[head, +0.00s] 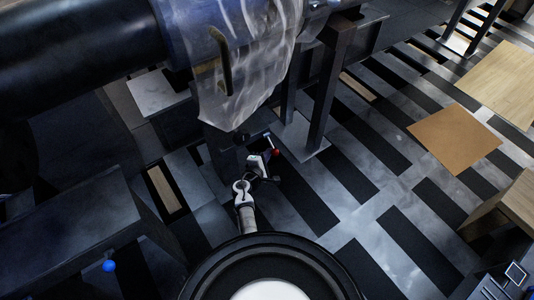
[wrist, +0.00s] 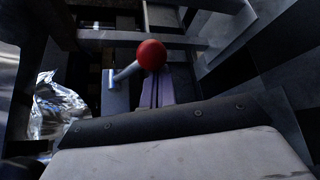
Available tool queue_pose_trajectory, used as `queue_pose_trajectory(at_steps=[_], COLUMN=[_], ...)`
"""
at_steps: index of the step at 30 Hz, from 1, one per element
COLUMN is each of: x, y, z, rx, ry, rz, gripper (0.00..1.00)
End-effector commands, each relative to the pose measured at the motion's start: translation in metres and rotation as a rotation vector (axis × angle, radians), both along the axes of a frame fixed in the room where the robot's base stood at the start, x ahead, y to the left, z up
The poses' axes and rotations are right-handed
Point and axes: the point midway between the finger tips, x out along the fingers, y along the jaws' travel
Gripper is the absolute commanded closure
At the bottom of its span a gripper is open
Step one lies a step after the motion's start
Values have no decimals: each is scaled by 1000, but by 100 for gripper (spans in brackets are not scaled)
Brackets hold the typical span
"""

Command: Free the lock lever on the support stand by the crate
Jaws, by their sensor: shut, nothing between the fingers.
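A lock lever shows as a pale metal rod (wrist: 124,73) with a red ball knob (wrist: 151,54) in the wrist view. In the head view the red knob (head: 277,152) is small, beside the dark stand under the wrapped machine. My gripper (head: 268,160) is close to the knob in the head view. In the wrist view its narrow fingers (wrist: 166,92) are together, with nothing between them, just below the knob in the picture. I cannot tell whether they touch it. Another stand (head: 75,235) at the lower left has a blue ball knob (head: 108,266).
A dark cylindrical machine (head: 80,45) with clear film (head: 235,75) hanging from it fills the upper left, above my arm. A metal post (head: 325,95) stands right of the gripper. A wooden box (head: 510,205) is at the right edge. The striped floor between is mostly clear.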

Motion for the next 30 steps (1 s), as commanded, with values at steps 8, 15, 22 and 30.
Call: queue_pose_trajectory(at_steps=[8, 15, 22, 30], x=[-2, -4, -7, -13], y=[-2, -3, -6, -11], z=[5, 8, 18, 35], rx=[-29, -53, -109, -244], ry=[40, 74, 152, 338], rz=[0, -1, -3, -3], gripper=[100, 100, 100, 100])
